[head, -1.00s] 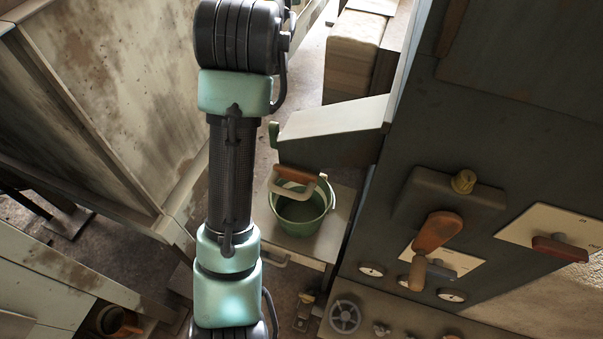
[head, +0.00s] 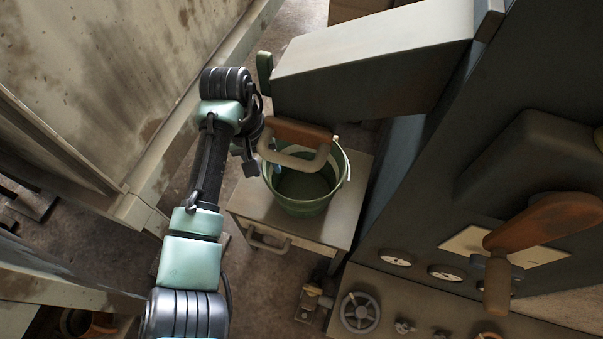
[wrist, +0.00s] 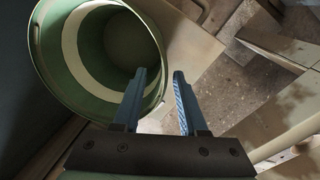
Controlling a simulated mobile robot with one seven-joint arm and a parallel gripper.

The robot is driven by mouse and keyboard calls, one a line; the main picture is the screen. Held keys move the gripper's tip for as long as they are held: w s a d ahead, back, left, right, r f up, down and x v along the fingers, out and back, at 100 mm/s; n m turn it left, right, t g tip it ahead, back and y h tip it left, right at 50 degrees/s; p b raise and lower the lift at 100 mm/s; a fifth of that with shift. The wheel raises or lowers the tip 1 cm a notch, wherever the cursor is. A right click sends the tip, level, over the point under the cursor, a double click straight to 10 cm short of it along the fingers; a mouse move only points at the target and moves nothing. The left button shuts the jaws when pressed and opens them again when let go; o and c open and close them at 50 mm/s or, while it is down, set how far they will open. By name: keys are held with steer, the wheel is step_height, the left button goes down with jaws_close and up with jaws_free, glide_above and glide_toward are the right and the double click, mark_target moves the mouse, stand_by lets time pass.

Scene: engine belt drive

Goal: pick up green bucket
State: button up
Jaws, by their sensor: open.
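The green bucket (head: 310,208) stands upright on a small cabinet (head: 250,203) in the head view. It has a pale band inside. My gripper (head: 272,162) is at its left rim, partly hidden behind my wrist. In the wrist view, the bucket (wrist: 72,85) fills the upper left and the gripper (wrist: 163,76) is open with blue fingers. The left finger overlaps the bucket's inside and the right finger is outside it, with the rim showing between them. I cannot tell whether either finger touches the wall.
A grey chute (head: 375,60) overhangs the bucket's far side. A brown-gripped handle (head: 303,131) crosses above the bucket's opening. A dark control panel with a lever (head: 545,220) stands at the right, and a stained pale panel (head: 100,90) at the left. A handwheel (head: 360,312) is in front.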

mark_target(271, 179)
steer(key=f+b, duration=0.1)
steer(key=f, duration=0.1)
steer(key=f+b, duration=0.1)
steer(key=f, duration=0.1)
steer(key=f+b, duration=0.1)
steer(key=f, duration=0.1)
steer(key=shift+s+d, duration=0.1)
steer(key=shift+d, duration=0.25)
steer(key=shift+c, duration=0.4)
jaws_close()
steer(key=shift+r, duration=0.1)
stand_by(0.6)
